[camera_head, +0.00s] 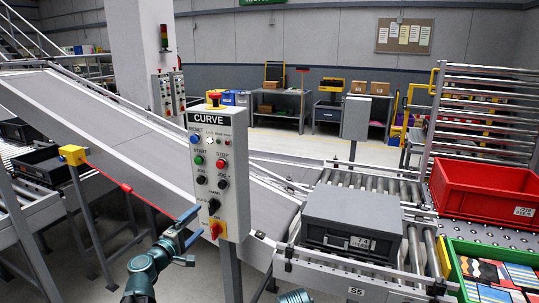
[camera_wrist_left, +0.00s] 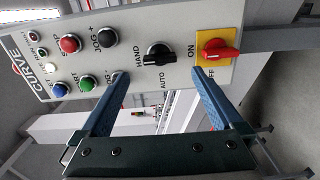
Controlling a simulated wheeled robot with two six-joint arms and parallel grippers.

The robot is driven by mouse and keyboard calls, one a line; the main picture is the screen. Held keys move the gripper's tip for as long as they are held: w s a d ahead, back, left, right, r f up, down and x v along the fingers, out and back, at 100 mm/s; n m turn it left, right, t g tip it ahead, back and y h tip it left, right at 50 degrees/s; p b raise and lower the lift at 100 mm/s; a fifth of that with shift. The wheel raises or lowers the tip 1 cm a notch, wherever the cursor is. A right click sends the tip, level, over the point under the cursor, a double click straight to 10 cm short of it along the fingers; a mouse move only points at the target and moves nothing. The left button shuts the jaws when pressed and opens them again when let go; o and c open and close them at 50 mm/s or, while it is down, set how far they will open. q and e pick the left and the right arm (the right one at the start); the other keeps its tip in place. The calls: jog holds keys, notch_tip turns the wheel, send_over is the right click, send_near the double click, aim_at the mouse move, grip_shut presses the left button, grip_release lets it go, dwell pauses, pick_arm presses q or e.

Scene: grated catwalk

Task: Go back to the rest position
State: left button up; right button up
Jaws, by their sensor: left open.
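The grey control box labelled CURVE (camera_head: 207,118) stands on a post in the middle of the head view. My left gripper (camera_head: 196,226) is open and empty close to the box's lower front. In the left wrist view my left gripper (camera_wrist_left: 158,76) has its two blue fingers spread, pointing at the panel. The black HAND/AUTO selector (camera_wrist_left: 158,54) lies between and beyond the fingertips. The red switch on its yellow plate (camera_wrist_left: 220,54) is beside one fingertip; contact cannot be told. It also shows in the head view (camera_head: 216,229). My right gripper is not in view.
A dark grey lidded crate (camera_head: 352,220) sits on the roller conveyor right of the box. A red crate (camera_head: 487,190) and a green crate (camera_head: 462,248) stand further right. A sloping conveyor (camera_head: 95,110) runs behind the box. A red cord (camera_head: 110,178) stretches from a yellow housing (camera_head: 72,155).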

aim_at(210, 209)
pick_arm(q)
jog(key=x, duration=0.7)
jog(key=shift+w+d, duration=0.1)
jog(key=shift+w, duration=0.2)
jog(key=v, duration=1.4)
jog(key=x, duration=1.4)
jog(key=shift+w, duration=0.3)
jog(key=shift+s+n, duration=0.25)
jog(key=shift+n, duration=0.25)
jog(key=shift+s+n, duration=0.1)
jog(key=shift+n, duration=0.9)
jog(key=n, duration=1.2)
